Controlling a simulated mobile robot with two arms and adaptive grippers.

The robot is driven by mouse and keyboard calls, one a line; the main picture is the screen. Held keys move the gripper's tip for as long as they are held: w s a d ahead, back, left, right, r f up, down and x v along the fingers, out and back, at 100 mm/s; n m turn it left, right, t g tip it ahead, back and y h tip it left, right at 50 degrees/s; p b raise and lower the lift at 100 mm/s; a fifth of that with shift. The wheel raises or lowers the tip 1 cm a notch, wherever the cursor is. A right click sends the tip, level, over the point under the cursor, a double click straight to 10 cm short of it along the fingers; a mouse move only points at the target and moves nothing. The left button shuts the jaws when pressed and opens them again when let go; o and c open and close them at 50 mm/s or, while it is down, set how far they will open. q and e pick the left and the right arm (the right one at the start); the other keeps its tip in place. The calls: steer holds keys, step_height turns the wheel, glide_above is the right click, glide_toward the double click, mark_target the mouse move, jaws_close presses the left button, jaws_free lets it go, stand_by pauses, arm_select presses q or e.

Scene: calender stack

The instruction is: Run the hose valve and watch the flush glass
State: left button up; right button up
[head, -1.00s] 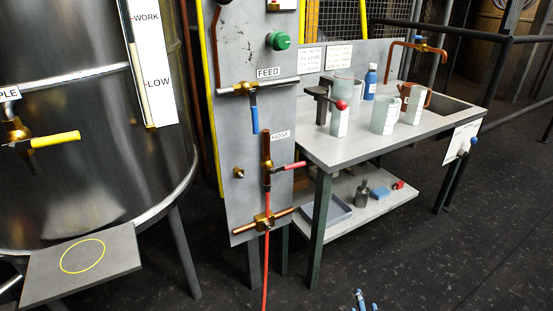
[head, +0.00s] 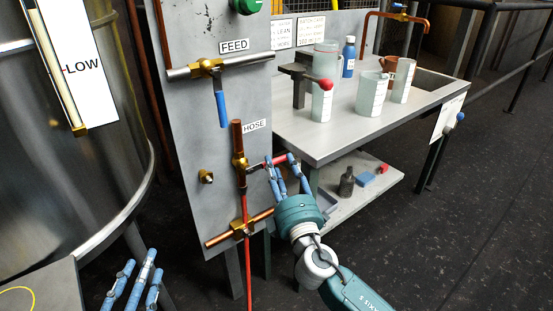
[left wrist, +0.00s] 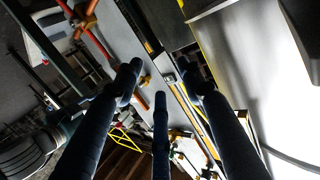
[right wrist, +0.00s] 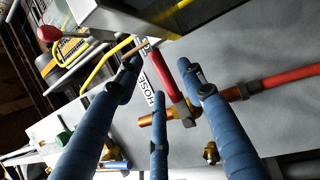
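The hose valve (head: 239,161) is a brass fitting on the grey panel, under the HOSE label (head: 255,125). Its red lever (head: 262,163) points right; it also shows in the right wrist view (right wrist: 183,72). My right gripper (head: 280,160) is at the lever's outer end, its fingers spread around it; I cannot tell whether they touch. My left gripper (head: 138,278) is open and empty at the lower left, in front of the tank. I cannot tell which thing is the flush glass.
The FEED valve's blue lever (head: 222,108) hangs down above the hose valve. A bench (head: 330,145) to the right holds several pale cups, a blue bottle (head: 348,58) and a clamp with a red knob. The red hose (head: 248,270) runs down from the panel. Dark floor at right is open.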

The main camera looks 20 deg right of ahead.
mark_target(278, 161)
steer(key=shift+w+d+r, duration=0.1)
steer(key=shift+w+r, duration=0.05)
steer(key=shift+w, duration=0.7)
steer(key=shift+w+r, duration=0.15)
steer(key=shift+w, duration=0.65)
jaws_close()
